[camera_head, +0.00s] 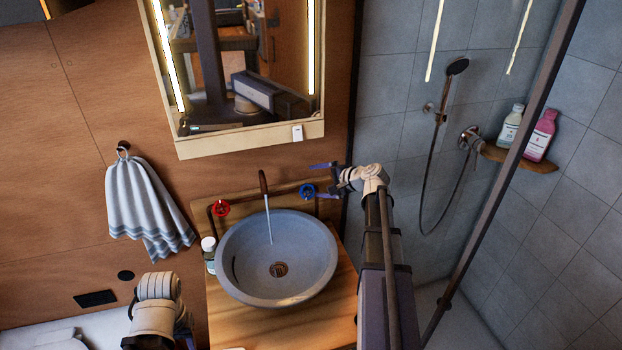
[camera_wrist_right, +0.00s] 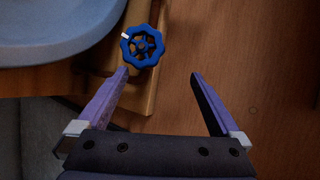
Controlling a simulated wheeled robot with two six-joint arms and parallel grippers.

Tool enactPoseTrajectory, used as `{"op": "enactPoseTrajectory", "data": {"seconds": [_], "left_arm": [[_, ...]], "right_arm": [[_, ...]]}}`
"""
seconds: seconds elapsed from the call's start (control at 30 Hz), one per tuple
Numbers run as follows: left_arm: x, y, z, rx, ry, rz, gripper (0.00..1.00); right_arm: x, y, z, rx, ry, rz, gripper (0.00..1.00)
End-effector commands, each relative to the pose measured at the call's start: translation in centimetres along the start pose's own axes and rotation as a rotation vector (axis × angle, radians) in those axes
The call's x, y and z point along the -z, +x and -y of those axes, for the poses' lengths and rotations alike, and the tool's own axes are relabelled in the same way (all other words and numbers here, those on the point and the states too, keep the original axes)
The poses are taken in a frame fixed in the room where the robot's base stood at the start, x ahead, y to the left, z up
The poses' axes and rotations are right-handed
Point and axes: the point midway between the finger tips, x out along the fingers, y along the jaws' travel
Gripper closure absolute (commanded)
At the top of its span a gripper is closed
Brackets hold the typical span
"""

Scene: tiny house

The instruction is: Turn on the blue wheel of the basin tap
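The blue wheel (camera_head: 307,191) sits on the pipe to the right of the tap spout (camera_head: 264,184). A thin pale stream of water (camera_head: 269,226) runs from the spout into the grey round basin (camera_head: 318,284). My right gripper (camera_head: 318,180) is open and empty beside the blue wheel. In the right wrist view the blue wheel (camera_wrist_right: 142,46) lies just beyond the fingertips (camera_wrist_right: 158,75), nearer the left finger, with a white mark at its upper left. It is not between the fingers. My left gripper (camera_head: 185,332) is low at the left, mostly hidden by its arm.
A red wheel (camera_head: 220,208) is on the pipe left of the spout. A small bottle (camera_head: 209,254) stands on the wooden counter (camera_head: 232,322) left of the basin. A striped towel (camera_head: 146,207) hangs on the wall. A lit mirror cabinet (camera_head: 250,142) is above; a shower is at the right.

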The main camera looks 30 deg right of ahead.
Motion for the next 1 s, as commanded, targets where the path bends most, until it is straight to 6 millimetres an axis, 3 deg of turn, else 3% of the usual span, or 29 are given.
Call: {"op": "enactPoseTrajectory", "data": {"seconds": [0.03,0.1,0.47,0.5,1.0], "left_arm": [[-0.1,-1.6,0.1,0.000,0.000,0.000,0.50],[-0.1,-2.0,0.2,0.000,0.000,0.000,0.50],[-0.1,-2.0,0.2,0.000,0.000,0.000,0.50],[-0.1,-2.0,0.2,0.000,0.000,0.000,0.50],[-0.2,-3.3,0.3,0.000,0.000,0.000,0.50]], "right_arm": [[-4.0,-1.0,5.7,0.188,0.141,0.147,0.01],[-4.4,-1.2,6.0,0.184,0.140,0.156,0.01],[-4.9,-1.3,5.8,0.182,0.139,0.158,0.01],[-0.8,-1.0,2.1,0.025,0.007,-0.006,0.01],[-2.1,-2.3,2.7,0.025,0.002,-0.016,0.01]]}}
